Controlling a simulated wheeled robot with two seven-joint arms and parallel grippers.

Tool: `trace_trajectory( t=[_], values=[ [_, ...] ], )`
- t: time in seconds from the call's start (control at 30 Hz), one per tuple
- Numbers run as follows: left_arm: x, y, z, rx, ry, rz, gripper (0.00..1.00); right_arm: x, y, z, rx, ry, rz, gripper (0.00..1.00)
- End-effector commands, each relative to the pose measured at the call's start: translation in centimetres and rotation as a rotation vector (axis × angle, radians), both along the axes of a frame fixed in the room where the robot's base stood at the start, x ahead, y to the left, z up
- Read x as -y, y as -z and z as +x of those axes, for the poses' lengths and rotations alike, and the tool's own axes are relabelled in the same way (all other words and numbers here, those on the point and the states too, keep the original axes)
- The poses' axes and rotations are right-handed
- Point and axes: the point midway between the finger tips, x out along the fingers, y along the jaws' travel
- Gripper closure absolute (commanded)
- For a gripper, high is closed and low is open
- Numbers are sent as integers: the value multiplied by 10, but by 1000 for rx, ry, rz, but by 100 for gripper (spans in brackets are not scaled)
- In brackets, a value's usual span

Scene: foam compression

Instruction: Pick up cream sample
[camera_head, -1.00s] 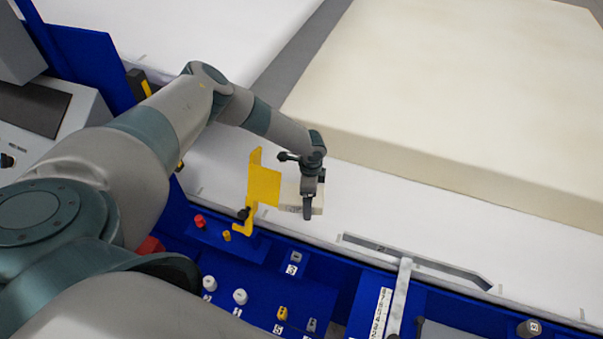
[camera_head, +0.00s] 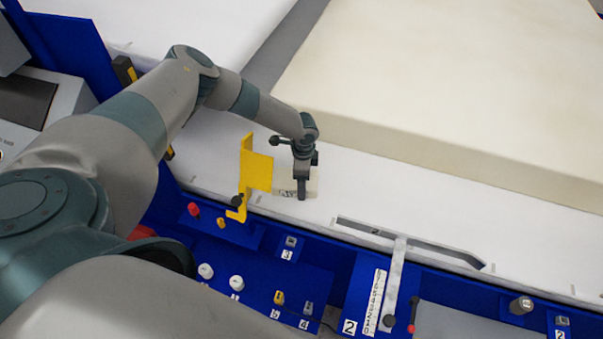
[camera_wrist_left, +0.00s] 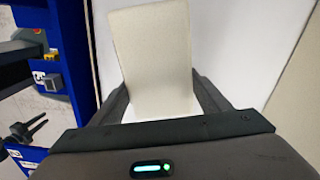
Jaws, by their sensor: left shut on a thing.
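In the left wrist view the cream sample (camera_wrist_left: 155,62) stands between the two fingers of my left gripper (camera_wrist_left: 162,100). The yellow bracket hides part of the sample's left side in the head view. I cannot tell whether the sample touches the white surface. My right gripper is not in view.
A yellow bracket (camera_head: 257,171) stands just left of the sample. A large cream foam block (camera_head: 460,80) lies behind on the white surface (camera_head: 400,190). A blue panel (camera_head: 250,262) with several knobs runs along the front. A grey slotted bar (camera_head: 395,270) is to the right.

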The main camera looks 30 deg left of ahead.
Motion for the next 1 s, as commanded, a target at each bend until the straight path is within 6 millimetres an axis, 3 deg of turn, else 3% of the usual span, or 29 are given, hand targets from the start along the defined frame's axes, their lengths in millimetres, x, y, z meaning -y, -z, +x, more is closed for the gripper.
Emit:
trace_trajectory(
  t=[0.3,1.0],
  values=[
    [-1,-32,1,4,0,-1,51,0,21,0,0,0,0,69],
    [72,-95,-74,1,3,0,51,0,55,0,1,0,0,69]
  ],
)
